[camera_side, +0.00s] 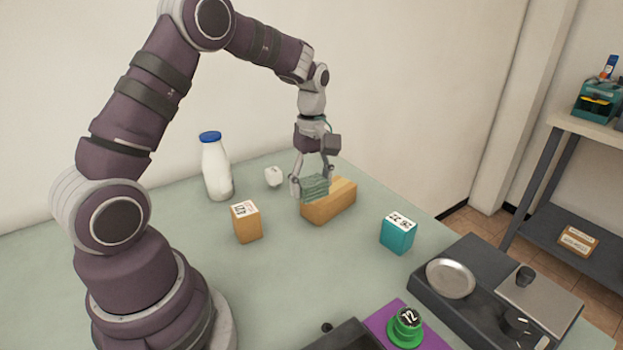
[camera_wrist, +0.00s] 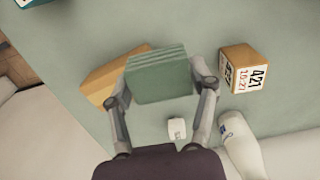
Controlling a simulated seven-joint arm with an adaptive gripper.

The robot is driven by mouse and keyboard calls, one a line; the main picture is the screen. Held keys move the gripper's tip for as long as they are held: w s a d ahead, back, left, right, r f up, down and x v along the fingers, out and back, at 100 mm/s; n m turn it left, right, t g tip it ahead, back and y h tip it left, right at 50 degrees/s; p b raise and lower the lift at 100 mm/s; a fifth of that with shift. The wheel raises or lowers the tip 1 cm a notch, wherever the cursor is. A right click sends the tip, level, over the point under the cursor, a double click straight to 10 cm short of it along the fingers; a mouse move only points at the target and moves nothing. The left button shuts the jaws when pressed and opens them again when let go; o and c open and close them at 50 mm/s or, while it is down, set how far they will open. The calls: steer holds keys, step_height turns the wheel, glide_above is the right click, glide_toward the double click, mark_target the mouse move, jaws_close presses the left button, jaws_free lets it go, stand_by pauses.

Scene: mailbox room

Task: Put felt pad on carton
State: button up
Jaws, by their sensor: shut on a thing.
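The felt pad (camera_side: 315,187) is a grey-green ribbed block, also large in the wrist view (camera_wrist: 160,76). My gripper (camera_side: 312,183) is shut on it, with one finger on each side; the fingers also show in the wrist view (camera_wrist: 162,88). A long orange-tan box (camera_side: 332,208) with a paler strip along its top looks like the carton, and it shows in the wrist view (camera_wrist: 103,85) partly behind the pad. The pad is at the left end of its top in the side view. I cannot tell whether they touch.
A small orange labelled box (camera_side: 247,222) stands left of the carton, and a teal labelled box (camera_side: 398,233) right of it. A white bottle (camera_side: 216,170) and a small white object (camera_side: 273,177) stand behind. A dark scale-like unit (camera_side: 487,295) is at the front right.

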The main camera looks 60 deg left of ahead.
mark_target(326, 202)
steer(key=w, duration=0.1)
steer(key=w+a, duration=0.1)
steer(key=w, duration=0.2)
steer(key=shift+a+f, duration=0.2)
steer(key=shift+f, duration=0.05)
steer(key=shift+w+f, duration=0.15)
steer(key=shift+f, duration=1.55)
steer(key=shift+f, duration=0.15)
steer(key=o, duration=0.9)
